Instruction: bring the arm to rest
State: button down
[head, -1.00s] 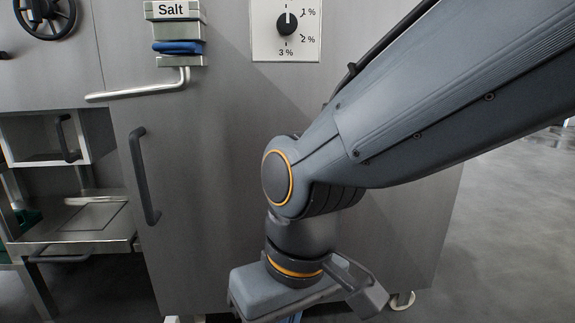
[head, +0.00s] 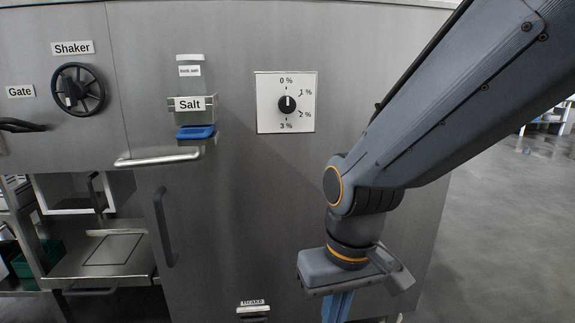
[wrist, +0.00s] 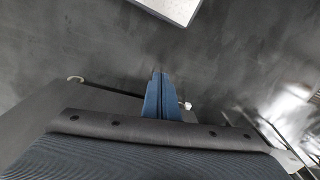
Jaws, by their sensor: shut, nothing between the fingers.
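My gripper (head: 337,308) hangs below the wrist at the lower right of the head view, in front of the grey cabinet front (head: 235,225). Its blue fingers point down and run out of the bottom of the picture. In the wrist view the two blue fingers (wrist: 160,95) lie together with nothing between them. My arm reaches in from the upper right and bends down at the elbow-like joint with the orange ring.
A dial (head: 287,103), a Salt holder (head: 192,108) with a blue part, and a black Shaker handwheel (head: 78,88) are on the front. A bar handle (head: 158,160) and a door handle (head: 163,228) stick out at left. Grey floor (head: 500,220) is open at right.

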jog(key=s+d+r+m+p, duration=0.2)
jog(key=d+r+m+p, duration=0.1)
jog(key=d+r+p, duration=0.9)
jog(key=shift+s+r+h+p, duration=0.3)
jog(key=shift+r+p, duration=1.25)
jog(key=shift+p, duration=1.8)
